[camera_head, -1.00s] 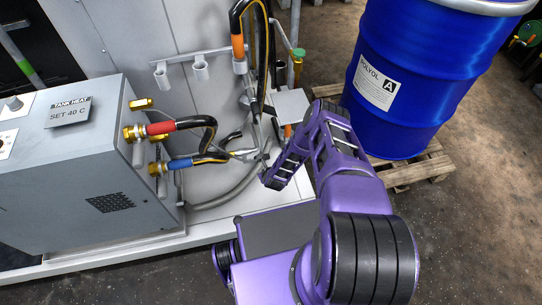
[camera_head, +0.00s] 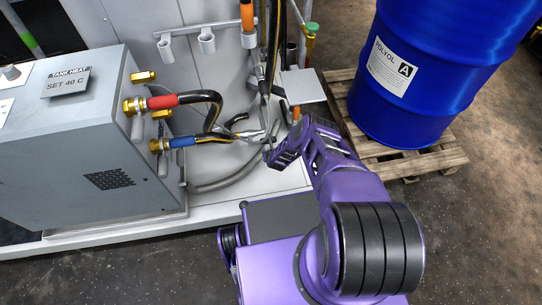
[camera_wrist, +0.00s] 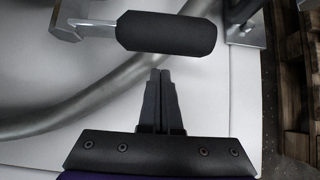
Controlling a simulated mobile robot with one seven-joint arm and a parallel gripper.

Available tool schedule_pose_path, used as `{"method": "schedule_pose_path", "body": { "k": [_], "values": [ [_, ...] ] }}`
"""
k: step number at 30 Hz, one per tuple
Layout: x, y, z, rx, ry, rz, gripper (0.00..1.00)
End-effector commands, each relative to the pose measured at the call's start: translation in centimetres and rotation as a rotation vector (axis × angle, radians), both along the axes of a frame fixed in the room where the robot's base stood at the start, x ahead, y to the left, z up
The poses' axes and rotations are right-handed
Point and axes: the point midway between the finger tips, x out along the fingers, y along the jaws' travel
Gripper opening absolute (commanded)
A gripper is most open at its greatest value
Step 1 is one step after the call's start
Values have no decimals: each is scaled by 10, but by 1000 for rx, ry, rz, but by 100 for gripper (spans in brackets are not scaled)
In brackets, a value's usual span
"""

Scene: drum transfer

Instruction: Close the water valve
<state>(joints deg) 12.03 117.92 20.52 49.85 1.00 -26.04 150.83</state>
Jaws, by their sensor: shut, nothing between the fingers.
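A metal lever with a black cylindrical grip (camera_wrist: 167,32) lies across the upper part of the wrist view; I take it to be the valve handle, though no label shows there. My gripper (camera_wrist: 161,74) is shut and empty, its fingertips a little below the grip in that view and apart from it. In the head view my gripper (camera_head: 269,153) is beside the hoses and pipework, and its fingertips are hard to make out. The red-banded hose (camera_head: 175,100) and blue-banded hose (camera_head: 181,142) run from brass fittings on the heater box. The valve body is not clear.
The grey tank heat box (camera_head: 80,140) stands at left. A blue polyol drum (camera_head: 430,70) on a wooden pallet (camera_head: 440,160) stands at right. A thick grey hose (camera_wrist: 100,95) curves behind my fingers. Open floor lies at lower right.

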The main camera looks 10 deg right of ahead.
Motion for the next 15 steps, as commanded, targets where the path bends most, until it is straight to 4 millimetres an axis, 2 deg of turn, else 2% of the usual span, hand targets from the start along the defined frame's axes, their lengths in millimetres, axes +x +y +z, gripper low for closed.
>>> {"method": "schedule_pose_path", "body": {
  "k": [9, 15],
  "values": [
    [6, 0, 31, 2, -1, 1, 0],
    [7, -1, 39, 1, -1, -1, 0]
  ]
}}
